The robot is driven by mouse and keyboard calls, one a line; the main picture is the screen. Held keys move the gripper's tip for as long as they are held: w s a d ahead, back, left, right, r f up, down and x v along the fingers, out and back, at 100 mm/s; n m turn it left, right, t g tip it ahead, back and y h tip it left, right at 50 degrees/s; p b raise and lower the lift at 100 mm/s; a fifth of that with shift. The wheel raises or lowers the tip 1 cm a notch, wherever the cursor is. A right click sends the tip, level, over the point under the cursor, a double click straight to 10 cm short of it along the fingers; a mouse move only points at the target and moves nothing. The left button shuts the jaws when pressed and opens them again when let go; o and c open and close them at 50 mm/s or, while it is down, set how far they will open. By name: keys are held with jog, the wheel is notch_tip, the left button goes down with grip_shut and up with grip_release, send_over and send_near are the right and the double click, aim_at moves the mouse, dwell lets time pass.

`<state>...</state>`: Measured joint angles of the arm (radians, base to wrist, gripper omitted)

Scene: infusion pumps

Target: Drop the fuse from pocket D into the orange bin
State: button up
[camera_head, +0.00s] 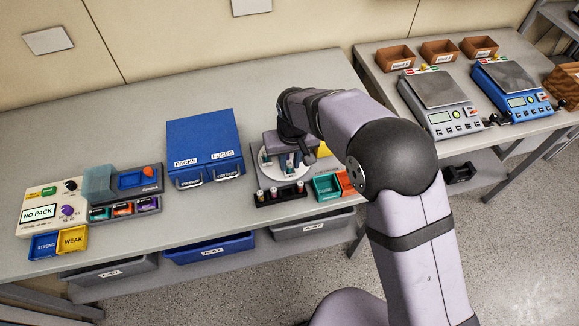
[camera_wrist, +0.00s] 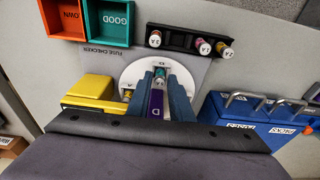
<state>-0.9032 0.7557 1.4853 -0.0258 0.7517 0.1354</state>
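My gripper (camera_wrist: 161,80) points down over the round white dial (camera_wrist: 131,72) of the fuse checker. Its two blue fingers stand apart, with a purple piece marked D (camera_wrist: 155,112) visible between them. A small teal piece (camera_wrist: 160,71) shows near the fingertips. I cannot make out clearly whether a fuse sits between the fingers. In the head view my gripper (camera_head: 287,164) is low over the dial (camera_head: 268,172). The orange bin (camera_head: 346,183) is to the right of the checker, partly behind my arm; it also shows in the wrist view (camera_wrist: 62,18).
A green GOOD bin (camera_head: 326,187) adjoins the orange bin. A black rack (camera_head: 279,195) with several fuses stands in front of the dial. A blue PACKS/FUSES cabinet (camera_head: 204,145) is at the left. A yellow block (camera_wrist: 92,92) sits beside the dial.

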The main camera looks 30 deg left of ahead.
aim_at(290, 165)
grip_shut()
jog(key=shift+r, duration=0.15)
jog(key=shift+r+p, duration=2.7)
jog(key=shift+r, duration=0.7)
jog(key=w+d+r+m, duration=0.2)
jog(key=w+d+r, duration=0.1)
jog(key=w+d, duration=0.25)
jog(key=d+f+n+p, duration=0.1)
jog(key=d+f+n, duration=0.1)
jog(key=d, duration=1)
jog(key=shift+w+d+f+p, duration=0.15)
jog(key=shift+w+f+p, duration=0.2)
jog(key=shift+f, duration=0.5)
